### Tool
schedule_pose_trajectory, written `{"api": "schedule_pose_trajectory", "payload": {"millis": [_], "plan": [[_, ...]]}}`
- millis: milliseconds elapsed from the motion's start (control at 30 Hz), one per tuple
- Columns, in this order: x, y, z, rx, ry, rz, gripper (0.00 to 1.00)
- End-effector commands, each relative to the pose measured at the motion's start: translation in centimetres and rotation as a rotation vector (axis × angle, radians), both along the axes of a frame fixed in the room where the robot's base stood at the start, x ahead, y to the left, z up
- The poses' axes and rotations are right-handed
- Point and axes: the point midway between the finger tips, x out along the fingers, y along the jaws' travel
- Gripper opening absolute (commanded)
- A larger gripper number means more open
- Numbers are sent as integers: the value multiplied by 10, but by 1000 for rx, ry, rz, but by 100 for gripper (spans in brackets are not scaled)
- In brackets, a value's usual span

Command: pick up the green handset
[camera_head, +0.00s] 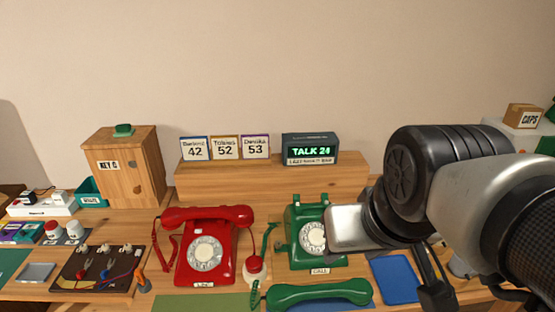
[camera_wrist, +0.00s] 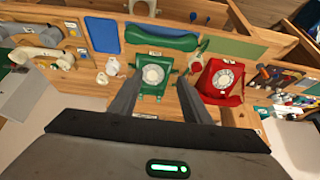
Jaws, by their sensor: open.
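The green handset (camera_head: 318,293) lies sideways off its cradle, in front of the green dial phone (camera_head: 297,255). In the wrist view the handset (camera_wrist: 160,40) lies across the picture, beyond the green phone (camera_wrist: 153,75). A green coiled cord (camera_head: 255,296) shows at the handset's left end. My gripper (camera_wrist: 161,76) is open and empty, its two fingers to either side of the phone in the wrist view and short of the handset. In the head view my arm comes in from the right, covering part of the green phone's right side; the fingertips are not clear there.
A red dial phone (camera_head: 206,255) with its handset on stands left of the green phone. A small red-and-white item (camera_head: 254,266) sits between them. A blue mat (camera_head: 395,279) lies at right. Behind are a shelf (camera_head: 268,178) with number cards, a "TALK 24" display (camera_head: 310,149) and a wooden box (camera_head: 125,167).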

Motion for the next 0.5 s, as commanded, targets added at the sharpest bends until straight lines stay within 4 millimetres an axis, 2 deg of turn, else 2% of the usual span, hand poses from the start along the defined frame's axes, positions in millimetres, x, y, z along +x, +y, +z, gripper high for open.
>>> {"api": "schedule_pose_trajectory", "payload": {"millis": [267,300,367,500], "plan": [[0,0,0,0,0,0,44],[0,0,0,0,0,-1,47],[1,0,0,5,6,-11,47],[12,4,-5,50,68,-130,47]]}}
